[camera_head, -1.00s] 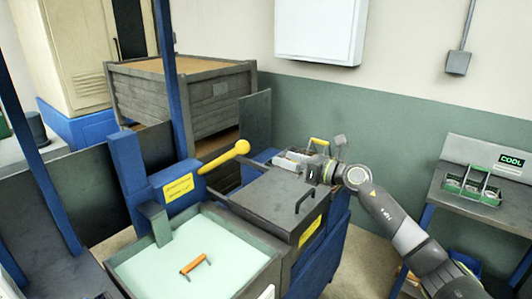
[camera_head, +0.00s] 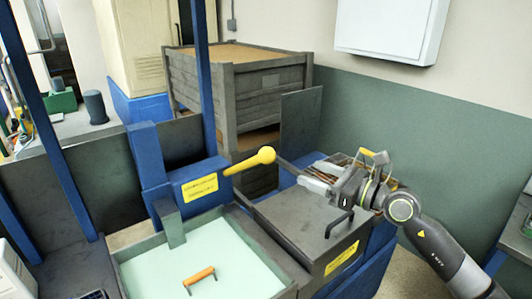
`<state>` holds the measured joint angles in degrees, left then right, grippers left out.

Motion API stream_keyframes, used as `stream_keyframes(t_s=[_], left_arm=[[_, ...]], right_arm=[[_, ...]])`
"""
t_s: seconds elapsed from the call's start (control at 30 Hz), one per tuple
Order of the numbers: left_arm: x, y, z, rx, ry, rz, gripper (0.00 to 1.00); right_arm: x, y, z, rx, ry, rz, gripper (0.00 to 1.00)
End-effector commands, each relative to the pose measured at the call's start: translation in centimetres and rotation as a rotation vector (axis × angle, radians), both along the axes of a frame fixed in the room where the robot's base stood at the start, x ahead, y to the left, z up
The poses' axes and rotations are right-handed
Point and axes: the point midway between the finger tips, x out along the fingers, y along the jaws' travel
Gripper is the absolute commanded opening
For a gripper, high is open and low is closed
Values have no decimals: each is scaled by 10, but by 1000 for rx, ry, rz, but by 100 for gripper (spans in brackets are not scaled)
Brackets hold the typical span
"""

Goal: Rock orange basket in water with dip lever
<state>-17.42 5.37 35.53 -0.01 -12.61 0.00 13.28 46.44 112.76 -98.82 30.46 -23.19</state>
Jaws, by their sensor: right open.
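The dip lever (camera_head: 250,161) is a yellow rod with a round knob, sticking out up and to the right from a blue housing with a yellow label. The orange basket shows only as an orange handle (camera_head: 199,276) above the pale green water (camera_head: 190,255) in the tank; the rest is hidden. My right gripper (camera_head: 318,179) is open and empty, its pale fingers pointing left. It is to the right of the lever knob, apart from it, above the back of the dark lid. My left gripper is not in view.
A dark lid (camera_head: 290,222) with a black handle (camera_head: 340,224) covers the box right of the tank. Behind my right gripper a tray with a yellow handle (camera_head: 374,157) is partly hidden. A grey crate (camera_head: 240,95) and a blue post (camera_head: 204,80) stand behind the lever.

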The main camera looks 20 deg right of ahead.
Motion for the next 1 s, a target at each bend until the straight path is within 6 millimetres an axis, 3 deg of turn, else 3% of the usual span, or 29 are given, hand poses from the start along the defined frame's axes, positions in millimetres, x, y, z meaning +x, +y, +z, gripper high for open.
stream_keyframes(t_s=[0.17, 0.43, 0.8, 1.0], left_arm=[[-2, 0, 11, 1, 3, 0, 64], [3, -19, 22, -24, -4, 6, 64], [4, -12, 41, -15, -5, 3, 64], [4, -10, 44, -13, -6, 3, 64]], right_arm=[[21, 15, 3, 6, 0, 0, 64], [55, 40, 3, 6, 2, 1, 64], [108, 78, 2, 2, 3, 0, 64], [122, 88, 0, 0, 3, 0, 64]])
